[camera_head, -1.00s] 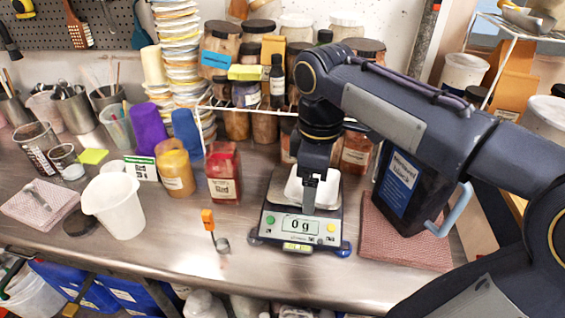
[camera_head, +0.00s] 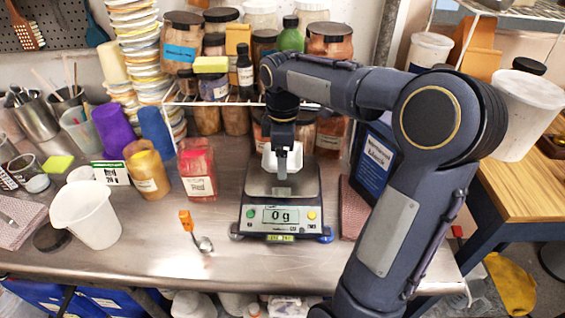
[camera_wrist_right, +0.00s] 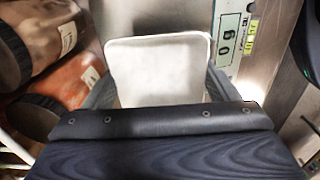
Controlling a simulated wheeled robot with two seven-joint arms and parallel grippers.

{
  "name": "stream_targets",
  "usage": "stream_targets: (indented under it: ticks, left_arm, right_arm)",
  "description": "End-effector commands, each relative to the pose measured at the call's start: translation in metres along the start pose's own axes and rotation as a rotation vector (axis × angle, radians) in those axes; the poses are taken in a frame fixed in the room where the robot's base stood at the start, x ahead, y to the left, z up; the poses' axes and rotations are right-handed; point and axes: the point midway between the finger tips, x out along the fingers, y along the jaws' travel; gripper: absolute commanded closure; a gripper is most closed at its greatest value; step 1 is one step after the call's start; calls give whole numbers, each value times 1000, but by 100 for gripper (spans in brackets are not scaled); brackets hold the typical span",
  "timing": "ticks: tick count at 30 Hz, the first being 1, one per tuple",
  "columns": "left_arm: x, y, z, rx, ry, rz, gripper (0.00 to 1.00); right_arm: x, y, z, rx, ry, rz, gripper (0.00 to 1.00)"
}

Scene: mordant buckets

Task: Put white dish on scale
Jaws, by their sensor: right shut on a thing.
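The white dish (camera_head: 295,160) is in my right gripper (camera_head: 281,172), above or behind the rear part of the scale's plate. I cannot tell the exact gap. The scale (camera_head: 254,214) stands near the middle of the steel bench, its display reading 0 g, and most of its metal plate is visible. In the right wrist view the white dish (camera_wrist_right: 158,68) sits between the fingers, and the scale (camera_wrist_right: 229,22) shows at upper right. My right gripper is shut on the dish; its fingers partly cover it. My left gripper is not in view.
A red-filled jar (camera_head: 198,170), a yellow jar (camera_head: 147,170) and a white beaker (camera_head: 88,214) stand left of the scale. A small spoon with an orange handle (camera_head: 188,222) lies nearby. A dark blue container (camera_head: 372,165) is to the right. A wire rack with several jars stands behind.

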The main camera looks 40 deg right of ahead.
Motion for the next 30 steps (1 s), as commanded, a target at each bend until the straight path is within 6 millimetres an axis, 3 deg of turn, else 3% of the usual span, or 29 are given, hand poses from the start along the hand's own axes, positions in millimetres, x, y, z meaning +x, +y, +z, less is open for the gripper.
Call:
stream_targets:
  ticks: [8, 21, 22, 24, 26, 30]
  left_arm:
    - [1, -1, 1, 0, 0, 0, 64]
    - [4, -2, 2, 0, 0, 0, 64]
    - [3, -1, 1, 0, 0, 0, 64]
    - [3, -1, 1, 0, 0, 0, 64]
    - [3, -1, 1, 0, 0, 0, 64]
    - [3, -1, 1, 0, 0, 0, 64]
  right_arm:
    - [36, 6, -1, 0, -1, -4, 40]
    - [43, 6, -1, 0, 0, -2, 40]
    - [42, 6, -1, 0, 0, -1, 15]
    - [42, 6, -1, 0, 0, -2, 6]
    - [42, 6, -1, 0, 0, -2, 0]
    - [42, 6, -1, 0, 0, -2, 0]
